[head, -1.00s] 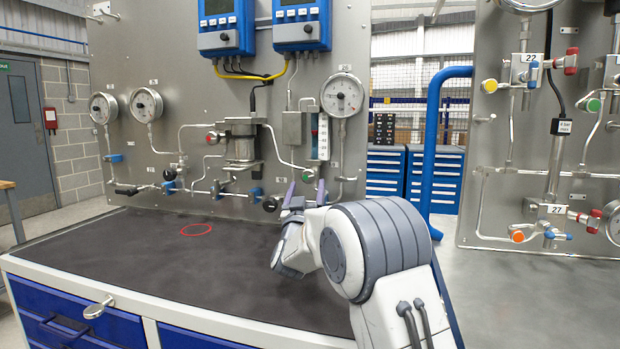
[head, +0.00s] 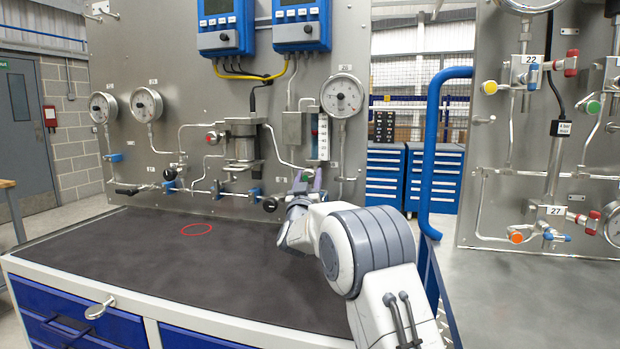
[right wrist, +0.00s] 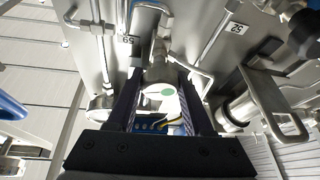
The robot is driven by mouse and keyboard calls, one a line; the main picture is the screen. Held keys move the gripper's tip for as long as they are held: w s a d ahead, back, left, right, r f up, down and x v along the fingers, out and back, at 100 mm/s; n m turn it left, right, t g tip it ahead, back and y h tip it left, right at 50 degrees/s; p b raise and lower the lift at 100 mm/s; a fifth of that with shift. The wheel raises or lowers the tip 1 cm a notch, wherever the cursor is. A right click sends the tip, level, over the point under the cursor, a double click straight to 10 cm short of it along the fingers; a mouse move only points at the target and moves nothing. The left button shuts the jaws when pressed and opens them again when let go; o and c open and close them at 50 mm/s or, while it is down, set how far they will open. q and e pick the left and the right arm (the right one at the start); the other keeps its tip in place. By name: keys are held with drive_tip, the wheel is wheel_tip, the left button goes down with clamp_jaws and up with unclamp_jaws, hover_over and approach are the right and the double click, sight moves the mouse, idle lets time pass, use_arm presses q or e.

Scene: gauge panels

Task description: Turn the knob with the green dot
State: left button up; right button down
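The knob with the green dot (right wrist: 168,92) sits low on the steel gauge panel. In the right wrist view its round end, with the green dot, faces me between my two fingers. My right gripper (right wrist: 162,82) is open, one finger on each side of the knob, with a gap visible. In the head view the green knob (head: 308,171) is partly hidden by my right gripper (head: 309,182), which is up against the panel's lower right part. My left gripper is not in view.
A red-dot knob (head: 212,137), a dark knob (head: 270,205) and pipes are nearby on the panel. A gauge (head: 342,95) hangs above. The dark worktop (head: 150,260) is clear except for a red ring (head: 196,229). A blue pipe frame (head: 430,150) stands right.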

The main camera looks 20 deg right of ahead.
drive_tip(key=shift+f+m+h+b, duration=0.2)
drive_tip(key=shift+m+h+b, duration=0.45)
drive_tip(key=shift+m, duration=0.25)
drive_tip(key=shift+m+g+h+b, duration=0.3)
drive_tip(key=shift+m+g+h, duration=0.2)
drive_tip(key=shift+m, duration=0.5)
drive_tip(key=shift+r+m+h, duration=0.25)
drive_tip(key=shift+m+h, duration=0.1)
drive_tip(key=shift+m, duration=0.45)
drive_tip(key=shift+c, duration=1.5)
unclamp_jaws()
drive_tip(key=shift+s+a+f, duration=0.2)
drive_tip(key=b+v, duration=0.1)
drive_tip(key=v, duration=0.8)
drive_tip(key=shift+s+a, duration=0.2)
drive_tip(key=shift+s, duration=0.2)
drive_tip(key=shift+r, duration=0.1)
